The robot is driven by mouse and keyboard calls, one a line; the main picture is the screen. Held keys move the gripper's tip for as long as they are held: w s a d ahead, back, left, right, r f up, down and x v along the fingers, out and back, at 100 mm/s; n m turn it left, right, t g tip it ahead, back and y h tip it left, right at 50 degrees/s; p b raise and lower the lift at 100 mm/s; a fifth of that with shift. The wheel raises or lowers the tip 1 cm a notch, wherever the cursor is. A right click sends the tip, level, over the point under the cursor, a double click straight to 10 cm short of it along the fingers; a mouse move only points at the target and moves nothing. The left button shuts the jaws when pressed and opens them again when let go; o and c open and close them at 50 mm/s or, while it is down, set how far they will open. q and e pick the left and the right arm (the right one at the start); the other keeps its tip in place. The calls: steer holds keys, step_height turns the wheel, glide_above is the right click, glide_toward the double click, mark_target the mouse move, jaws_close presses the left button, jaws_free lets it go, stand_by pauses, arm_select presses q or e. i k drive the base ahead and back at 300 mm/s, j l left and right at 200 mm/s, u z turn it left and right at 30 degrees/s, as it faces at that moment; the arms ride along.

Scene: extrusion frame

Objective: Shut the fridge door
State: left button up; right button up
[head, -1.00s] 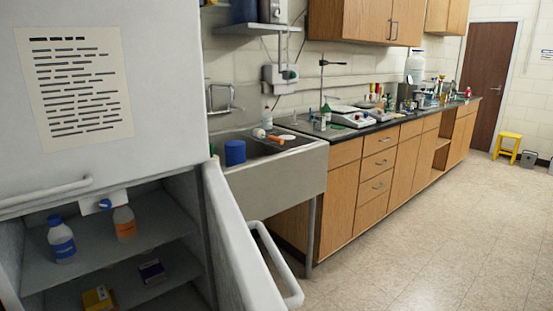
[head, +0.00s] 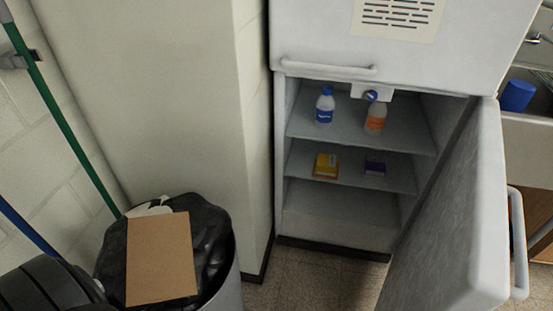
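The white fridge (head: 310,45) stands right of centre in the head view. Its lower door (head: 447,225) is swung wide open, hinged on the right. A bar handle (head: 518,245) is on the door's outer face, at the right. Inside the open compartment, a blue-labelled bottle (head: 325,107) and an orange-labelled bottle (head: 375,119) stand on the upper shelf. A yellow box (head: 325,166) and a dark box (head: 375,168) sit on the shelf below. The upper door is closed. Neither of my grippers is in view.
A bin (head: 232,292) with a black bag and a piece of cardboard (head: 161,258) stands at lower left, near a wall corner (head: 245,150). Green and blue poles lean at the left. A sink (head: 535,135) is at the right. Some floor (head: 310,280) shows before the fridge.

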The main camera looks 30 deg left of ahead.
mark_target(454, 255)
steer(key=u, duration=0.5)
steer(key=k+l, duration=0.1)
steer(key=l, duration=1.85)
steer(key=k+l, duration=0.1)
steer(key=k+l+u, duration=0.1)
steer(key=l, duration=0.25)
